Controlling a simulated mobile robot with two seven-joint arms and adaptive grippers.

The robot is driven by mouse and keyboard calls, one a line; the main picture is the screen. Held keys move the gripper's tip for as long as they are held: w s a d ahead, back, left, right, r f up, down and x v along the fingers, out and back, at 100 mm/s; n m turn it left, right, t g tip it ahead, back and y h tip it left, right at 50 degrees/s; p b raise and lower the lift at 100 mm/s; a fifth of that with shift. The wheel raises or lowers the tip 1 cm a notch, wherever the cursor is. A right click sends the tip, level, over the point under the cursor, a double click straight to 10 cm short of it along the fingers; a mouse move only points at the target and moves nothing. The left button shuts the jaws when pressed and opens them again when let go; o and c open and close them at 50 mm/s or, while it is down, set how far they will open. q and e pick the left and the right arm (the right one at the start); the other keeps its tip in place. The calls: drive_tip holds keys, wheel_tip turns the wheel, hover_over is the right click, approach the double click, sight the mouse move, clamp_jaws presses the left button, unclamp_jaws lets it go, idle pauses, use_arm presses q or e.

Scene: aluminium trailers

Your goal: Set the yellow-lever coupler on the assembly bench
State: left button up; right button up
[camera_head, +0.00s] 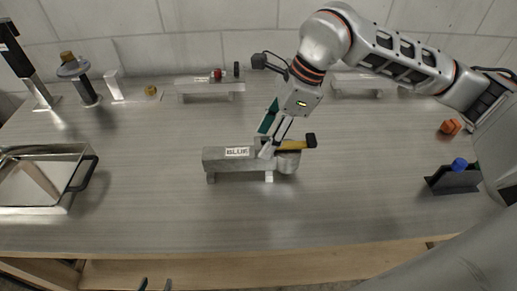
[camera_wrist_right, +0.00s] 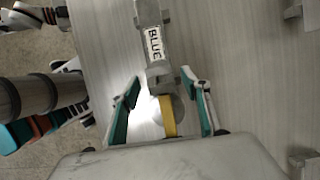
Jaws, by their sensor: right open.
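The yellow-lever coupler (camera_head: 287,164) is a grey rounded piece at the right end of a grey bar labelled BLUE (camera_head: 222,164) on the bench top (camera_head: 330,215). Its yellow lever (camera_head: 291,145) with a black end points right; the lever also shows in the right wrist view (camera_wrist_right: 167,116). My right gripper (camera_head: 273,143) is open over the coupler, with its teal-padded fingers (camera_wrist_right: 165,107) on either side of the lever, apparently clear of it.
A metal tray (camera_head: 52,208) with a black handle stands at the left. Low grey bars (camera_head: 210,86) (camera_head: 356,82) stand at the back. A dark holder (camera_head: 453,180) with a blue knob and an orange piece (camera_head: 450,127) are at the right. The front middle of the bench is clear.

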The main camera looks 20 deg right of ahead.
drive_tip(key=shift+v, duration=2.2)
